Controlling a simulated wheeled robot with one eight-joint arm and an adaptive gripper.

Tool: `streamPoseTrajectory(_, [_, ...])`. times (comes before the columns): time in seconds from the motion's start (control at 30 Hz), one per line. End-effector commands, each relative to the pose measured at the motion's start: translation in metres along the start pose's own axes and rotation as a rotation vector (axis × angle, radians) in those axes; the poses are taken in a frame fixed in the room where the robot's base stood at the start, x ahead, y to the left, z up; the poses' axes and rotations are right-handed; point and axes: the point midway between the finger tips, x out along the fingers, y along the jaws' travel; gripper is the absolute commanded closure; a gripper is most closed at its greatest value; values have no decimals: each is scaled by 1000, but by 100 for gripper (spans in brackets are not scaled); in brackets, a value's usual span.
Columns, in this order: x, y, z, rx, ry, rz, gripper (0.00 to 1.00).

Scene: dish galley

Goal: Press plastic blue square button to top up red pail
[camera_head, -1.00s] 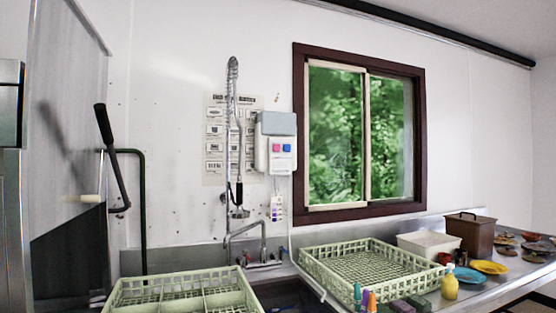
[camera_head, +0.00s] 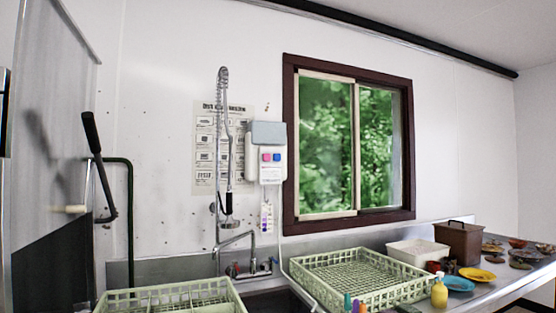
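A white wall dispenser (camera_head: 265,165) with a grey top hangs on the wall left of the window. Its front carries a small blue square button (camera_head: 276,157), with a pink-red button (camera_head: 266,157) just to its left. I cannot make out a red pail. A small dark red object (camera_head: 433,267) sits on the counter at right, too small and partly covered to identify. My gripper is not in view, and nothing touches the dispenser.
A coiled spray hose (camera_head: 222,130) and a sink tap (camera_head: 238,245) stand left of the dispenser. Green dish racks (camera_head: 345,280) (camera_head: 170,297) flank the sink. The right counter holds a white tub (camera_head: 417,254), brown bin (camera_head: 458,243), yellow bottle (camera_head: 439,292) and several plates.

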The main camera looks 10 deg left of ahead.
Motion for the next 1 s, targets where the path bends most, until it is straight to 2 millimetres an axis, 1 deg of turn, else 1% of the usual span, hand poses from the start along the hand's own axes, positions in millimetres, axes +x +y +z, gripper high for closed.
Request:
streamPoseTrajectory(0.03, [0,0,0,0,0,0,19])
streamPoseTrajectory(0.07, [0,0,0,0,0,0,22])
streamPoseTrajectory(0.6, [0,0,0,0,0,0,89])
streamPoseTrajectory(0.7, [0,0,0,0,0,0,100])
streamPoseTrajectory(1.0, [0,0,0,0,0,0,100])
